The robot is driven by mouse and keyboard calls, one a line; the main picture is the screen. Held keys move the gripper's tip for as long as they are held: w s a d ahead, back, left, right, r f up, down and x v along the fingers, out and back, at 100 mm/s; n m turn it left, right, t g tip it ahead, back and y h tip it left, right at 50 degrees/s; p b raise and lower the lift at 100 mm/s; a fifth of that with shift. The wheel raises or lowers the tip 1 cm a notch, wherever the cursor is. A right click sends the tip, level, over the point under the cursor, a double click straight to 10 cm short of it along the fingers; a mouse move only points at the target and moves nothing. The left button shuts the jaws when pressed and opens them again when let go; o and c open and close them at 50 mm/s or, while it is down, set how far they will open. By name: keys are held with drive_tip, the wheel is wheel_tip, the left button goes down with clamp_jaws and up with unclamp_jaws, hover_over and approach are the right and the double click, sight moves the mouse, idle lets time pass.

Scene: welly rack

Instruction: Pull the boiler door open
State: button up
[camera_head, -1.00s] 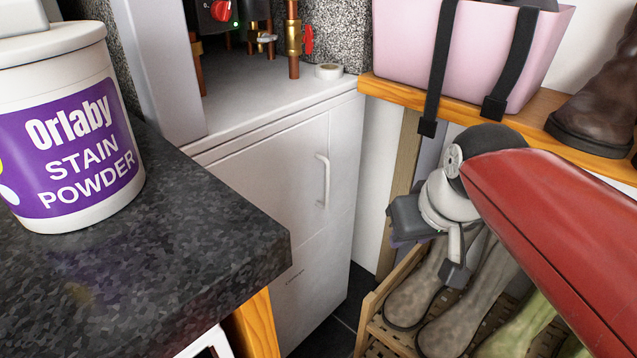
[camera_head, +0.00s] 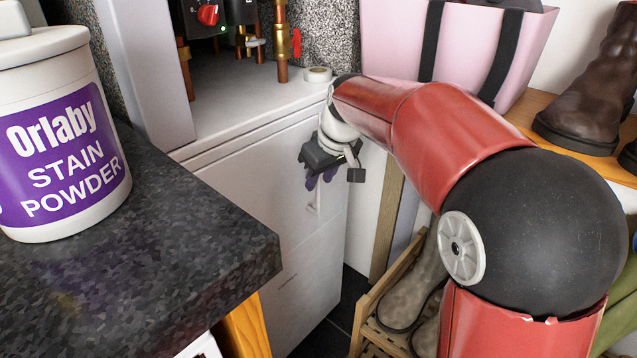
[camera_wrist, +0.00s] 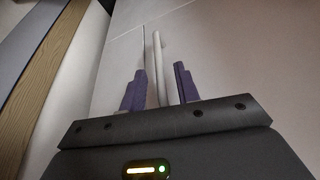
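The boiler door (camera_head: 245,190) is the white front panel of the boiler cabinet and looks shut. Its white bar handle (camera_head: 313,208) is mostly hidden behind my gripper (camera_head: 318,176) in the head view; only its lower end shows. In the wrist view, the handle (camera_wrist: 160,70) runs between the two purple fingers of my gripper (camera_wrist: 158,84), with a gap to each finger. The gripper is open at the handle. I cannot tell how deep the handle sits between the fingers.
A dark worktop (camera_head: 190,260) with a stain powder tub (camera_head: 60,140) juts out at the left. A tape roll (camera_head: 317,74) lies on the cabinet ledge. At the right are a wooden shelf (camera_head: 600,167) with a pink bag (camera_head: 400,45) and brown boot (camera_head: 590,80), and a boot rack (camera_head: 375,310) below.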

drive_tip(key=shift+x, duration=1.05)
drive_tip(key=shift+c, duration=0.4)
clamp_jaws()
